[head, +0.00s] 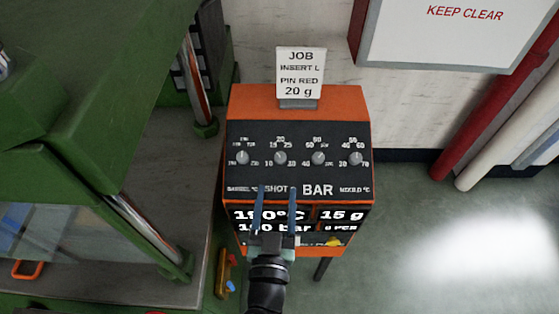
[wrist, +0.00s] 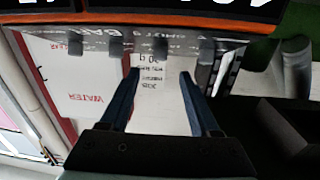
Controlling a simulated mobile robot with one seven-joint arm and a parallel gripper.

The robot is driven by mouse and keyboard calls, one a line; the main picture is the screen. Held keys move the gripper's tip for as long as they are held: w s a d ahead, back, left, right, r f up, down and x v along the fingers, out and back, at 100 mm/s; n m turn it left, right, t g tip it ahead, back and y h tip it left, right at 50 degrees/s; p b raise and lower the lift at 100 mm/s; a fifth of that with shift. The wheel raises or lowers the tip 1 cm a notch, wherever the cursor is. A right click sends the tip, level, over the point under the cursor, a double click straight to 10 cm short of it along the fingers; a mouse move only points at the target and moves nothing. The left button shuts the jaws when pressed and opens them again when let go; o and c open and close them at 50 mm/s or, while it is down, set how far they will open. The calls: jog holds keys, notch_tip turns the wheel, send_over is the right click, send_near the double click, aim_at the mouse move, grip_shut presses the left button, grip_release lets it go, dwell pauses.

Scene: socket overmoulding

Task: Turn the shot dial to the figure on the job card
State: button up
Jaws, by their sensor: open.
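The shot dial (head: 280,158) is a small grey knob, second from the left on the black panel (head: 340,140) of an orange cabinet. Its pointer is too small to read. The display (head: 341,215) below reads 15 g. The job card (head: 301,72) on top reads JOB, INSERT L, PIN RED, 20 g. My gripper (head: 277,190) is open and empty, its blue fingers over the panel's lower edge, below the shot dial and apart from it. The wrist view shows the open fingers (wrist: 160,75), with the shot dial (wrist: 163,47) and the card (wrist: 150,72) beyond, upside down.
Other similar dials flank the shot dial: barrel (head: 242,158) on the left, bar (head: 319,158) and mould (head: 356,158) on the right. A green machine (head: 95,60) stands at left. Red and white pipes (head: 490,125) lean at right. Floor at lower right is clear.

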aim_at(280, 163)
jog(key=w, duration=0.8)
jog(key=shift+w+d, duration=0.1)
jog(key=shift+d, duration=0.2)
jog(key=shift+c, duration=0.3)
grip_shut()
